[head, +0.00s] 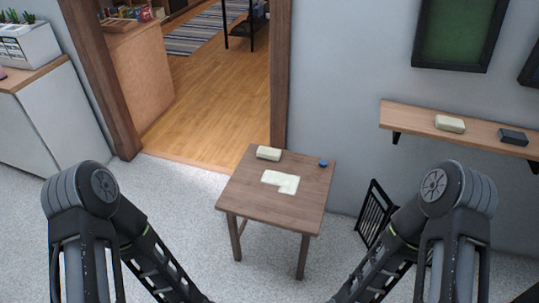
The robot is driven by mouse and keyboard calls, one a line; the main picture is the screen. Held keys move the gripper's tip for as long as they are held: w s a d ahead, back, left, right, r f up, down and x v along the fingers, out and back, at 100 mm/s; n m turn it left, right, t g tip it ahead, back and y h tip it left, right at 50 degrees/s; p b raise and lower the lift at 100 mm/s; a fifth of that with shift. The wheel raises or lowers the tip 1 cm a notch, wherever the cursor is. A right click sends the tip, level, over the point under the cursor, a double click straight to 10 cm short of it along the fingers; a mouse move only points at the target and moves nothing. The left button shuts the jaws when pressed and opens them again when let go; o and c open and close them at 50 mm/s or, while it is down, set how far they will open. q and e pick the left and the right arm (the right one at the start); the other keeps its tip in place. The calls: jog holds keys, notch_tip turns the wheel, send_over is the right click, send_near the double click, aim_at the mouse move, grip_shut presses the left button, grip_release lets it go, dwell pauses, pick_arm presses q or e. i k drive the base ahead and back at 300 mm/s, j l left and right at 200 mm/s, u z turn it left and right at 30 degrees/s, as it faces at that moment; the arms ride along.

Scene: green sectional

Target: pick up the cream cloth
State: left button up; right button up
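The cream cloth (281,182) lies flat on the small wooden table (249,202), near the middle of its top. It looks like a pale rectangle with a stepped edge on its lower left. My two arms show at the lower left and lower right, with their forearms running down toward the bottom edge. Both grippers are below the picture and cannot be seen. Neither visible arm part touches the table or the cloth.
A cream block (268,153) and a small blue object (323,163) stand near the table's back edge. A wall shelf (476,129) at right holds a cream block and a dark block. A black rack (375,214) stands right of the table. An open doorway lies behind.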

aim_at(274, 154)
jog(key=i+j, duration=0.45)
jog(key=i, duration=0.15)
jog(key=i+j, duration=0.45)
jog(key=i, duration=0.15)
jog(key=z, duration=1.55)
jog(key=i, duration=0.5)
